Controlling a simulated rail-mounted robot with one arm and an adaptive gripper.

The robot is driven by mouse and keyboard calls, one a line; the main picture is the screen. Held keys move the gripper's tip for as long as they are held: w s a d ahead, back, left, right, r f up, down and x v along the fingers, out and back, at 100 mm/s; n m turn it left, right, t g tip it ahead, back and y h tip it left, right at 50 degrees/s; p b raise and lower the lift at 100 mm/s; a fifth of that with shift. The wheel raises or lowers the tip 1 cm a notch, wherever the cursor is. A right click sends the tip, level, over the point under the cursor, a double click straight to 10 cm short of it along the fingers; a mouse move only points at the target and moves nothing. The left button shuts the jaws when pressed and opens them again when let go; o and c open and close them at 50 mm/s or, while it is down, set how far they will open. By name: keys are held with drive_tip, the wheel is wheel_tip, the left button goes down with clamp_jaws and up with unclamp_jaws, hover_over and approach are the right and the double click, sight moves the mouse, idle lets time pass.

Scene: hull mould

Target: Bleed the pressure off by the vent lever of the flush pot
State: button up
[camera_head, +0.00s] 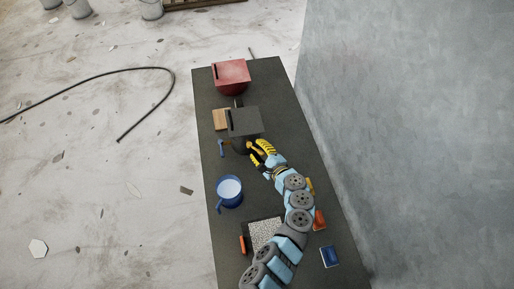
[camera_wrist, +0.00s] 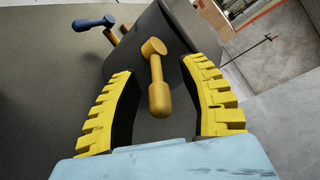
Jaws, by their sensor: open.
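A dark grey pot (camera_head: 245,122) stands on the long dark table, and its side fills the upper middle of the wrist view (camera_wrist: 185,35). A brass-coloured lever (camera_wrist: 158,85) with a rounded knob sticks out from the pot. My gripper (camera_head: 258,151) is at the pot's near side. In the wrist view, its yellow-ribbed fingers (camera_wrist: 158,68) are open, one on each side of the brass lever, with gaps showing. A second lever with a blue handle (camera_wrist: 95,22) is at the upper left; its blue grip also shows in the head view (camera_head: 222,147).
A red pot (camera_head: 231,75) stands at the table's far end, and a wooden block (camera_head: 220,119) is beside the grey pot. A blue mug (camera_head: 229,190), a speckled tray (camera_head: 264,231) and a blue box (camera_head: 329,257) lie nearer. A grey wall (camera_head: 420,120) rises at the right.

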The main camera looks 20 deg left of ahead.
drive_tip(key=shift+w+a+f, duration=0.1)
drive_tip(key=shift+w+a, duration=0.1)
drive_tip(key=shift+a, duration=0.1)
